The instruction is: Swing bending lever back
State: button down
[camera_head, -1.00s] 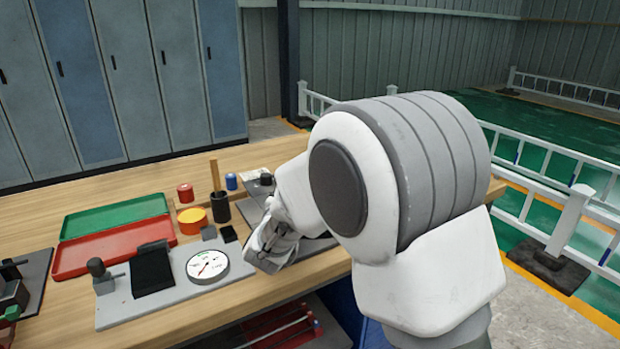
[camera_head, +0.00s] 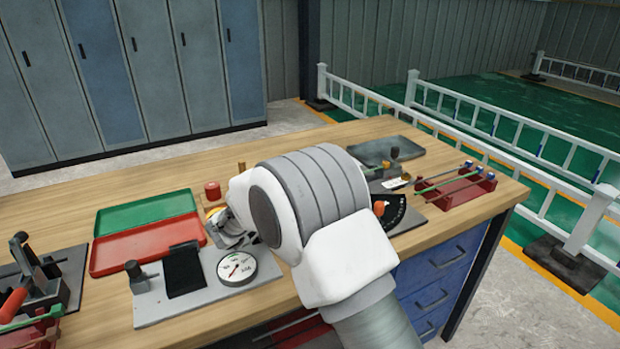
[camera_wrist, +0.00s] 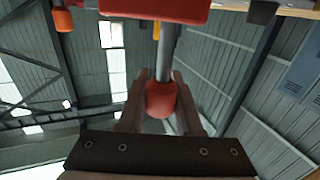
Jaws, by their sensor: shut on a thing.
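In the wrist view, my gripper (camera_wrist: 161,104) is shut on a rounded red knob (camera_wrist: 160,98). A grey rod (camera_wrist: 171,50) runs up beside the knob, and I take these for the bending lever; how they join is hard to see. In the head view, my white and grey arm covers the lever and the fingertips. The wrist end of my arm is just behind the round dial gauge (camera_head: 237,266). A black marked quadrant plate (camera_head: 400,216) with an orange knob (camera_head: 379,208) shows right of my arm.
A green tray (camera_head: 146,212) and a red tray (camera_head: 140,248) lie on the bench left of my arm. A red rack with rods (camera_head: 466,190) stands at the bench's right end. Blue drawers (camera_head: 440,275) are below. The right front bench corner is clear.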

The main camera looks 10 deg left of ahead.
jog(key=shift+d+r, duration=0.1)
jog(key=c, duration=0.6)
grip_release()
jog(key=d+r+p, duration=0.1)
jog(key=d+r, duration=0.2)
jog(key=d, duration=0.1)
jog(key=d+r+p, duration=0.1)
jog(key=d+r, duration=0.2)
jog(key=r, duration=0.1)
jog(key=s+d+r+p, duration=0.1)
jog(key=d+r, duration=0.3)
jog(key=shift+d, duration=0.3)
